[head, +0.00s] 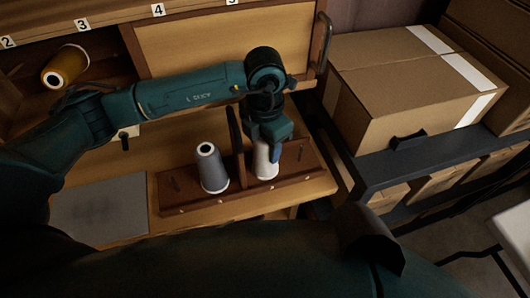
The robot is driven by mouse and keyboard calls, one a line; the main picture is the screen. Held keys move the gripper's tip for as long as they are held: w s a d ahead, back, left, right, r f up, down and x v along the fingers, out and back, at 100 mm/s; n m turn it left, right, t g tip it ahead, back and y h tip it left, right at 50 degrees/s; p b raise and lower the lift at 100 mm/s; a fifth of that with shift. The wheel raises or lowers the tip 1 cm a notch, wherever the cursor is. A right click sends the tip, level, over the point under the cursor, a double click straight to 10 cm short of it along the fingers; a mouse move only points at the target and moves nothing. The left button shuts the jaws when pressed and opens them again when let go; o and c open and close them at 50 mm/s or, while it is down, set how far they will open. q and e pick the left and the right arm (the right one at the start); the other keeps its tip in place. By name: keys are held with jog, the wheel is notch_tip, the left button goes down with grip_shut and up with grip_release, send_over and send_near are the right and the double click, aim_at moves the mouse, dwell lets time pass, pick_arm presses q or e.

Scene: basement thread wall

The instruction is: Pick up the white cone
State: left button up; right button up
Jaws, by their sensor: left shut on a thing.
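The white cone (264,163) stands upright on the right part of a dark wooden rack (222,206) on the desk. My left gripper (265,145) reaches down over the cone from above and is shut on it. The gripper covers the cone's top; its lower body and base show. The cone's base appears at the level of the rack, and I cannot tell whether it is lifted. A grey cone (213,172) stands to the left on the same rack, apart from the gripper. My right gripper is not in view.
A yellow cone (64,68) lies in a numbered shelf compartment at the upper left. A grey mat (99,208) lies on the desk at the left. A large cardboard box (405,80) sits on a dark metal rack (405,168) at the right. A thin dark divider stands between the cones.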

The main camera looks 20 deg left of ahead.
pick_arm(q)
jog(key=c, duration=0.4)
jog(key=shift+o, duration=0.2)
jog(key=shift+r, duration=0.15)
notch_tip(320, 180, up, 10)
jog(key=shift+b, duration=0.45)
